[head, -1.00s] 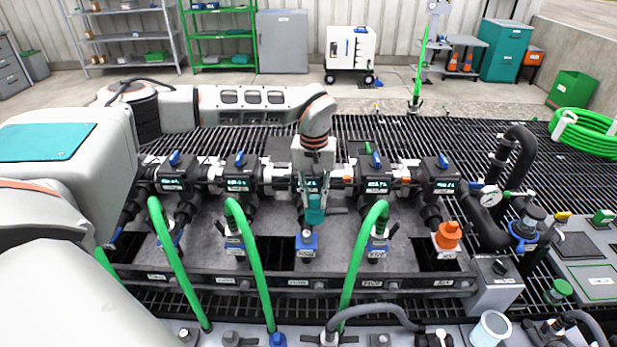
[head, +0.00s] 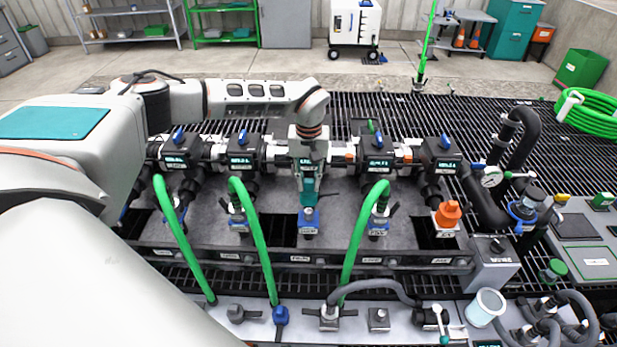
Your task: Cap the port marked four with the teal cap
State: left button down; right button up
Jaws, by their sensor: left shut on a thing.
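The manifold holds a row of ports in blue-collared blocks, with small labels on its front rail (head: 330,259) that are too blurred to read surely. My left gripper (head: 309,190) points straight down over the middle port (head: 309,222). It is shut on the teal cap (head: 309,198), which shows only partly among the fingers. The cap is at or just above the mouth of this port; I cannot tell whether it touches. The gripper hides the valve body behind it. My right gripper is out of view.
Green hoses (head: 262,255) arch up from the ports on both sides of the middle one. An orange cap (head: 448,213) sits on the far right port. A black pipe with a gauge (head: 491,177) stands at the right. A grey bench with fittings lies in front.

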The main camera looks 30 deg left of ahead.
pick_arm(q)
jog(key=shift+f+b, duration=0.3)
jog(key=shift+f, duration=0.85)
jog(key=shift+f+b, duration=0.4)
jog(key=shift+f, duration=0.65)
jog(key=shift+f+b, duration=0.4)
jog(key=shift+f, duration=0.7)
jog(key=shift+f+b, duration=0.3)
jog(key=shift+f, duration=0.4)
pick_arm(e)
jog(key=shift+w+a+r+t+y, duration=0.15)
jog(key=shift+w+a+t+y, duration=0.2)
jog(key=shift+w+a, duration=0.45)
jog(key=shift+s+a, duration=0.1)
pick_arm(q)
jog(key=c, duration=1.7)
grip_release()
